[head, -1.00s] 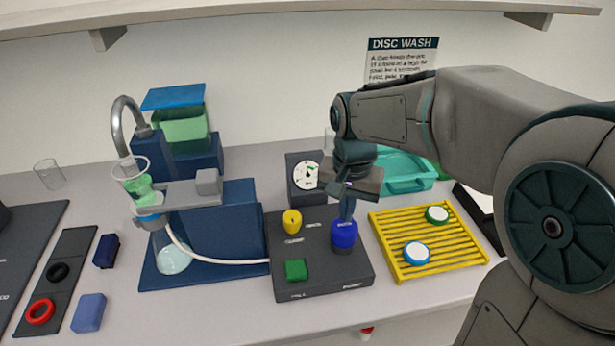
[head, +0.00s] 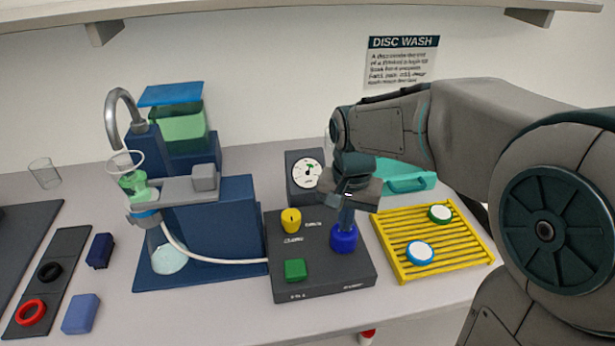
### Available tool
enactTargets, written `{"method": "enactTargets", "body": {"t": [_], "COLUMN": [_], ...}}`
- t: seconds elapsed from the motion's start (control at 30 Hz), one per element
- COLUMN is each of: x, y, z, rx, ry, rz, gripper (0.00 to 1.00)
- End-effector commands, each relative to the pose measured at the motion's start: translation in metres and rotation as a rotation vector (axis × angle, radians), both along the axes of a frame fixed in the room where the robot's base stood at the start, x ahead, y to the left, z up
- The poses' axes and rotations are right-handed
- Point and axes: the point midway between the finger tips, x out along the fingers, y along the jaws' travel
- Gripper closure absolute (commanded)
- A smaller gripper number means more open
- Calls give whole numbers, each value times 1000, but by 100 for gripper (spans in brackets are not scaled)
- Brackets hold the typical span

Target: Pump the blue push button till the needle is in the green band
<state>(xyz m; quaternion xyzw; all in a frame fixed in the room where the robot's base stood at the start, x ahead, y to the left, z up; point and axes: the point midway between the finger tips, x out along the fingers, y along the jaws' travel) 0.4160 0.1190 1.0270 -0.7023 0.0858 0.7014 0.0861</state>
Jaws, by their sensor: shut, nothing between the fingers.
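The blue push button (head: 343,240) stands at the right of the dark control box (head: 325,277). My gripper (head: 345,222) is shut and empty, pointing down, its fingertips at the top of the button and seemingly touching it. The button's top is partly hidden by the fingers, and it looks pushed down.
A yellow knob (head: 291,221) and green square button (head: 295,270) share the box. A yellow rack (head: 390,262) with two discs lies right. The blue filter stand (head: 225,230) with flask (head: 168,256) and hose is left. A teal tray (head: 405,185) sits behind my gripper.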

Motion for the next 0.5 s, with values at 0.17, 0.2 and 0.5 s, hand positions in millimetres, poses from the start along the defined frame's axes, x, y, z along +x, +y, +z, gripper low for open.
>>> {"method": "enactTargets", "body": {"t": [0.17,0.2,0.5], "x": [-1,-1,0], "y": [0,0,0], "z": [-2,0,34], "rx": [-1,-1,0], "ry": [3,3,2], "rz": [0,0,0], "gripper": [100,100,100]}}
